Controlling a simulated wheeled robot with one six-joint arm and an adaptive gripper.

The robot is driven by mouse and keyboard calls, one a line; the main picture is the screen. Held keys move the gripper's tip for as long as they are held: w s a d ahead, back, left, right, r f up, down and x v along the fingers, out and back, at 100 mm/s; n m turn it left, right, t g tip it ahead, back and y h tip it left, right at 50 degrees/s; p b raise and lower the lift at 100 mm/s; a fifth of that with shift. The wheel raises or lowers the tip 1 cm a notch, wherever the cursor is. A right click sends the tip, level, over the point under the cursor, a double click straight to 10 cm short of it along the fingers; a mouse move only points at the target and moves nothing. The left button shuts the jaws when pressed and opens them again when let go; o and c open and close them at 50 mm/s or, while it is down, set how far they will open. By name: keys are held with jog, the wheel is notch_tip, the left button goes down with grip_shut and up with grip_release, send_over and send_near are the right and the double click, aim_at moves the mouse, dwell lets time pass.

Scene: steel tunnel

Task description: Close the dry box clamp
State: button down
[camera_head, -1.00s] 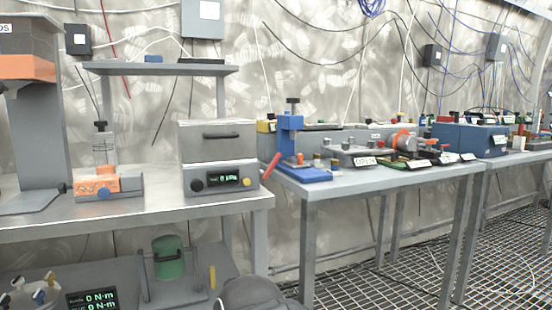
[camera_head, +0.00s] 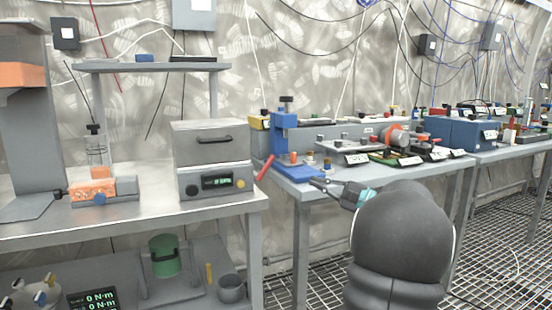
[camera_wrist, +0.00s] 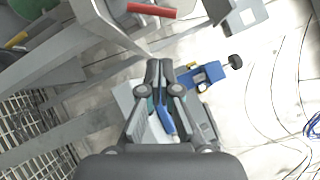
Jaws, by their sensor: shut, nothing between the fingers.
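The dry box appears to be the grey box (camera_head: 212,160) with a dark handle and a lit display on the left bench. A red lever (camera_head: 264,167) sticks out tilted at its right side and seems to be its clamp. A red bar (camera_wrist: 152,10) at the top of the wrist view looks like the same lever. My gripper (camera_head: 316,183) is shut and empty, in front of the right bench, to the right of the lever and apart from it. In the wrist view my gripper (camera_wrist: 159,64) points up the picture, its fingers together. The clamp's latch is too small to make out.
Grey fixtures and small signs stand farther right. An orange and grey device (camera_head: 92,190) is left of the box. A green cylinder (camera_head: 164,256) is on the lower shelf.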

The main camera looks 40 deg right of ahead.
jog(key=w+a+r, duration=0.2)
jog(key=w, duration=0.3)
jog(key=w+a+r+t+p, duration=0.1)
jog(key=w+r, duration=0.1)
jog(key=w, duration=0.2)
jog(key=shift+w+a+r+m, duration=0.3)
jog(key=shift+w+a, duration=0.05)
jog(key=shift+r, duration=0.15)
dwell(0.4)
